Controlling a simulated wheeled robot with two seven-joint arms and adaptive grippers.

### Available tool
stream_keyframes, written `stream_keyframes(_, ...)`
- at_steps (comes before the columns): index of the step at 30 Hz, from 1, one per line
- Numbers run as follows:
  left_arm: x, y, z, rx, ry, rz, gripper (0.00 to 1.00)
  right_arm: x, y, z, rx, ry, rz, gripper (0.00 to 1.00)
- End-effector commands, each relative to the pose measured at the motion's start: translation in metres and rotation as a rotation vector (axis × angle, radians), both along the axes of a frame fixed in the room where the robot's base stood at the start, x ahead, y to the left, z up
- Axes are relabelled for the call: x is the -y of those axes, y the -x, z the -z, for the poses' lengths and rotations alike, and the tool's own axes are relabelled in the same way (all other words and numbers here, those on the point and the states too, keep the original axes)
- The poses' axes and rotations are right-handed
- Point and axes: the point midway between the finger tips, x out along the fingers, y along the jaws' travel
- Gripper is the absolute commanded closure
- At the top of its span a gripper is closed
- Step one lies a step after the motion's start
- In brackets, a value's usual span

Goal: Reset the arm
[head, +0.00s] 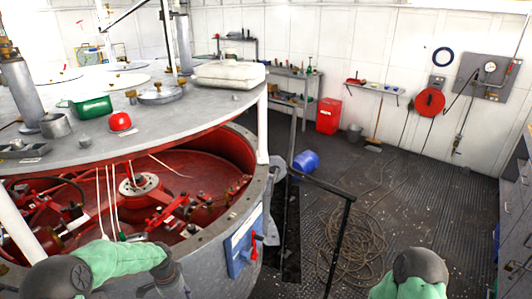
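My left arm (120,262) is mint green with dark grey joint caps. It comes in at the lower left, in front of the large round grey drum. Its dark grey end (168,279) bends down to the bottom edge beside the drum's rim. The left gripper is cut off there, and whether it is open or shut does not show. My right arm (408,283) shows only as a dark cap and green link at the bottom, right of the middle. The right gripper is out of view.
The grey drum top (190,110) carries a red dome (120,121), a green box (92,107) and a white sack (229,73). A black railing (338,240) stands right of the drum. Coiled rope (352,245) and a blue drum (306,161) lie on the otherwise open floor.

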Motion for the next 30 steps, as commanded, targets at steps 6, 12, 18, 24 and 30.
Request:
stream_keyframes(6, 0.038, 0.018, 0.036, -0.005, 0.074, -0.074, 0.44, 0.000, 0.001, 0.002, -0.001, 0.000, 0.001, 0.44)
stream_keyframes(12, 0.085, 0.051, 0.077, -0.024, 0.161, -0.194, 0.44, 0.000, 0.000, 0.005, -0.001, 0.000, 0.001, 0.44)
stream_keyframes(18, 0.148, 0.116, 0.124, -0.074, 0.260, -0.429, 0.44, 0.000, 0.001, 0.009, -0.001, 0.000, 0.001, 0.44)
stream_keyframes(24, 0.187, 0.188, 0.150, -0.129, 0.293, -0.686, 0.44, 0.000, 0.001, 0.013, -0.001, 0.000, 0.001, 0.44)
stream_keyframes(30, 0.197, 0.230, 0.156, -0.150, 0.281, -0.837, 0.44, 0.000, 0.001, 0.014, -0.001, 0.000, 0.001, 0.44)
